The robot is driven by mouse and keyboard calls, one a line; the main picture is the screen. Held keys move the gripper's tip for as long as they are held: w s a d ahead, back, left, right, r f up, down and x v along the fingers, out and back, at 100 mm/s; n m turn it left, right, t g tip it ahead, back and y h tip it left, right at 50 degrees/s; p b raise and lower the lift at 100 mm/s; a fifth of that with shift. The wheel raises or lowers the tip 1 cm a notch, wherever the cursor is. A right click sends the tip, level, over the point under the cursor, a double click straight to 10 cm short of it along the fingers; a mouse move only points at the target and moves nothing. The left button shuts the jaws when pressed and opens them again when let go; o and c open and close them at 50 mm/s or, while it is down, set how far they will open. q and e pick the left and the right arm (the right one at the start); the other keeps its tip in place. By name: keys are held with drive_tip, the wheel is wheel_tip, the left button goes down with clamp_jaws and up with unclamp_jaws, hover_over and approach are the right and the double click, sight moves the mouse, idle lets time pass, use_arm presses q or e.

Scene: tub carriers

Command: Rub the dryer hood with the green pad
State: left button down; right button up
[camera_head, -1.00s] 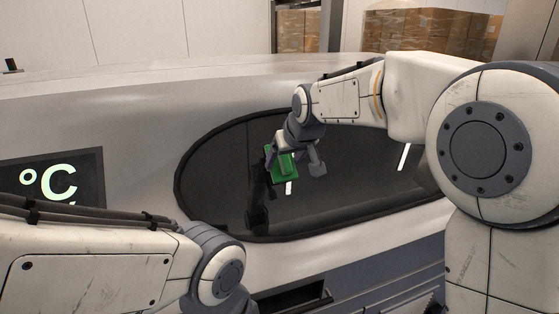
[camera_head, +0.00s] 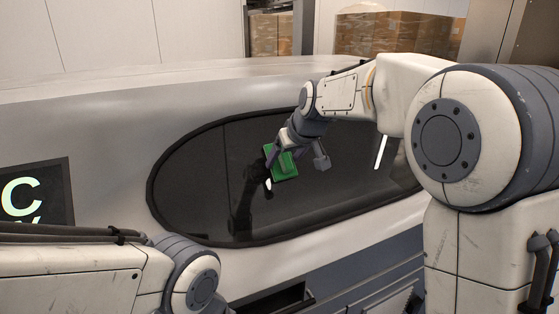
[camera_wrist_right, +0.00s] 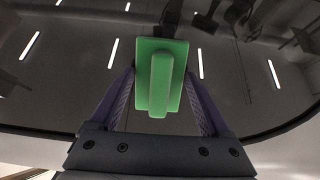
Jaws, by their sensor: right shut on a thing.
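The dryer hood (camera_head: 100,117) is a large pale curved shell with a dark oval window (camera_head: 200,190) in its side. My right gripper (camera_head: 284,160) is in front of the window, shut on the green pad (camera_head: 285,168). In the right wrist view the pad (camera_wrist_right: 160,80) sits between the two fingers, its raised grip toward my wrist and its flat plate facing the dark glass. I cannot tell whether the plate touches the glass. My left arm shows at the lower left of the head view, but its gripper is out of view.
A display panel (camera_head: 35,195) with green characters is on the hood at the left. A dark open recess (camera_head: 270,300) lies below the window. Stacked cardboard boxes (camera_head: 400,33) stand behind the hood. The glass around the pad is clear.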

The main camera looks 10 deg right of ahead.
drive_tip(key=shift+w+d, duration=0.35)
drive_tip(key=shift+d, duration=0.5)
drive_tip(key=shift+w+d, duration=0.3)
drive_tip(key=shift+d, duration=0.5)
drive_tip(key=shift+s+f+v, duration=0.1)
drive_tip(key=shift+s+v, duration=0.05)
drive_tip(key=shift+v, duration=0.85)
drive_tip(key=shift+s+f+v, duration=0.1)
drive_tip(key=shift+v, duration=0.85)
drive_tip(key=shift+s+f+v, duration=0.15)
drive_tip(key=shift+v, duration=0.85)
drive_tip(key=shift+d+r, duration=0.1)
drive_tip(key=shift+d, duration=0.05)
drive_tip(key=v, duration=0.2)
drive_tip(key=shift+s+d+r, duration=0.1)
drive_tip(key=shift+s+r, duration=0.05)
drive_tip(key=shift+s, duration=0.3)
